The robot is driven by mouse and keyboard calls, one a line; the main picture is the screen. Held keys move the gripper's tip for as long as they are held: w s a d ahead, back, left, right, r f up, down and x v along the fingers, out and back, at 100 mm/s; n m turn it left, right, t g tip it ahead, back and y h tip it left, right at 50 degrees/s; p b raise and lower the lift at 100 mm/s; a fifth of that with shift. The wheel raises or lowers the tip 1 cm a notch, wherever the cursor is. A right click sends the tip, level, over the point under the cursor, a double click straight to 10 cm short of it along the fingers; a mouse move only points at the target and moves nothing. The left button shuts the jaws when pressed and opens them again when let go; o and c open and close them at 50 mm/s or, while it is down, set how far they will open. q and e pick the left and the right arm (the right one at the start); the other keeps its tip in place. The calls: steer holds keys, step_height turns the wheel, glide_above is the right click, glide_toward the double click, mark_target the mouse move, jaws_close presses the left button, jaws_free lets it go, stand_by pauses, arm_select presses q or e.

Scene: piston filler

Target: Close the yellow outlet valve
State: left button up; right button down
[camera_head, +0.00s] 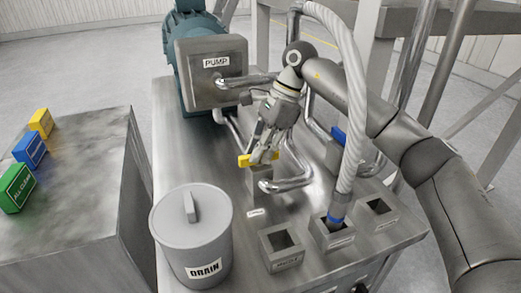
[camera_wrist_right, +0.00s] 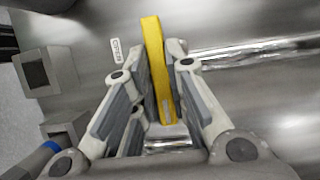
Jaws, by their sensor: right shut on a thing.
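The yellow outlet valve handle (camera_head: 244,161) sits on a grey block beside a bent metal pipe, below the pump box. In the right wrist view the handle (camera_wrist_right: 154,60) is a long yellow bar running up between the fingers. My right gripper (camera_head: 262,153) reaches down from above and is shut on the yellow handle. Its fingers (camera_wrist_right: 156,85) lie on either side of the bar and hide part of it. My left gripper is not in view.
A grey drain bucket (camera_head: 191,240) stands at the front left of the metal table. Square sockets (camera_head: 281,246) line the front, one holding the hose (camera_head: 346,170). The blue valve handle (camera_head: 338,135) is at right. Yellow, blue and green blocks (camera_head: 18,187) sit on the left table.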

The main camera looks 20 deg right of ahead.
steer(key=shift+r, duration=0.1)
steer(key=c, duration=1.4)
jaws_free()
steer(key=shift+c, duration=0.2)
steer(key=v, duration=1.2)
